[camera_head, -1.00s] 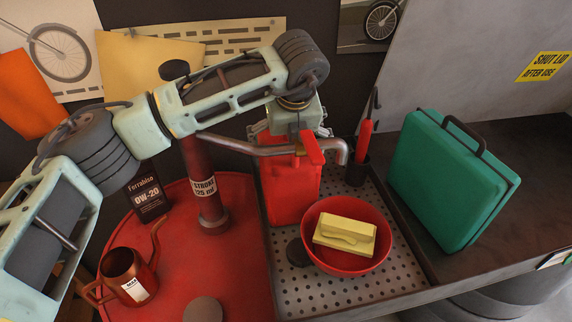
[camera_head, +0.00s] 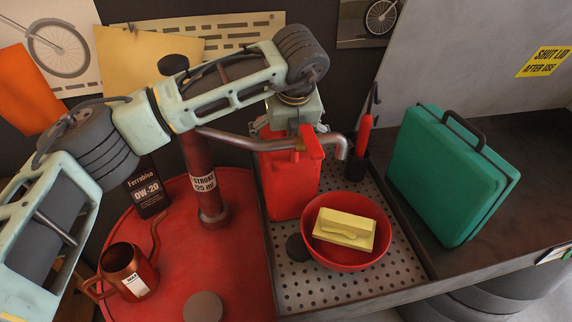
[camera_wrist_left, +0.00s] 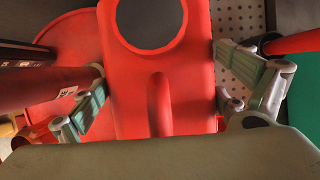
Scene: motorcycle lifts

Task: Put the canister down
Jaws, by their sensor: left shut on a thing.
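The red canister (camera_head: 287,185) stands upright at the back of the perforated drain tray (camera_head: 300,290), behind the red bowl. Its base appears to touch the tray, though the contact is hard to make out. My left gripper (camera_head: 292,130) comes down over the canister's top and is shut on it. In the left wrist view the canister (camera_wrist_left: 195,100) fills the middle, with a dark round patch and a raised ridge. The left gripper's two fingers (camera_wrist_left: 165,88) are on either side of it. My right gripper is not in view.
A red bowl (camera_head: 322,252) holding a yellow block (camera_head: 345,228) sits just in front. A metal spout pipe (camera_head: 250,148) crosses by the canister. A red-handled tool (camera_head: 364,135) stands behind right; a green case (camera_head: 450,175) is further right. A copper can (camera_head: 125,262) is left.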

